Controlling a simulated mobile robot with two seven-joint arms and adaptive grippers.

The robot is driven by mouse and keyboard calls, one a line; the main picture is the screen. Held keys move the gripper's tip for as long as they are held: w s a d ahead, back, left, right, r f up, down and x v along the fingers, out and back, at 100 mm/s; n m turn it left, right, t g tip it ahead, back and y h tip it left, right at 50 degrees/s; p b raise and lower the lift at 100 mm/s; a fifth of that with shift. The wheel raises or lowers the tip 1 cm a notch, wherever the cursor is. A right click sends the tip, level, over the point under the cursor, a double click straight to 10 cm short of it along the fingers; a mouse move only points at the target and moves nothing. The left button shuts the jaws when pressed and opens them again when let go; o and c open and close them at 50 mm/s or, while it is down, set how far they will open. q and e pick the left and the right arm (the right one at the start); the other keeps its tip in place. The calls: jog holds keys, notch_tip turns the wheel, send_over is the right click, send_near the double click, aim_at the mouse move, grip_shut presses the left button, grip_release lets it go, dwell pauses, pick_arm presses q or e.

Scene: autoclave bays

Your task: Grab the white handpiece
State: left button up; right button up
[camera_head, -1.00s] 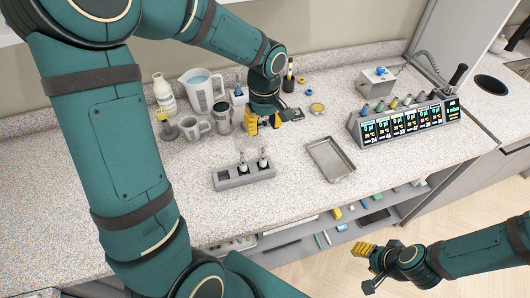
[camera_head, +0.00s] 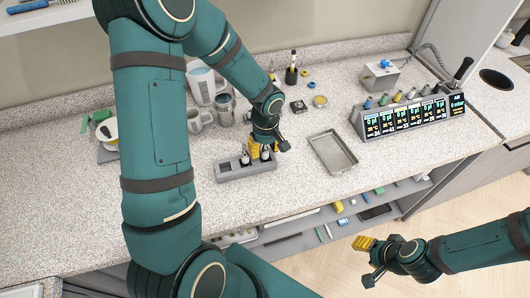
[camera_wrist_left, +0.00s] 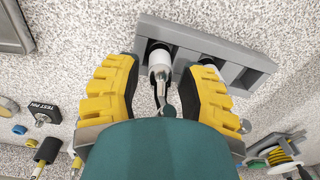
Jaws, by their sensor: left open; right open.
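The grey rack (camera_head: 232,175) stands on the counter and holds two handpieces upright. One white handpiece (camera_wrist_left: 160,64) stands at the rack's tray-side end, between the open yellow fingers of my left gripper (camera_wrist_left: 163,80). A gap shows on both sides of it in the left wrist view. The second handpiece (camera_head: 244,159) is partly behind a finger in the left wrist view. In the head view my left gripper (camera_head: 263,150) is low over the rack's right end and partly hides the handpiece there. My right gripper (camera_head: 366,262) is open and empty, off the counter's front edge.
A metal tray (camera_head: 332,152) lies right of the rack. Jugs and cups (camera_head: 200,118) stand behind it. A display unit (camera_head: 408,117) is at the right. An open shelf (camera_head: 330,222) runs below the counter edge. The counter in front of the rack is clear.

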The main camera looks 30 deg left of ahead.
pick_arm(q)
jog(key=shift+f, duration=0.3)
grip_shut()
jog(key=shift+r, duration=0.1)
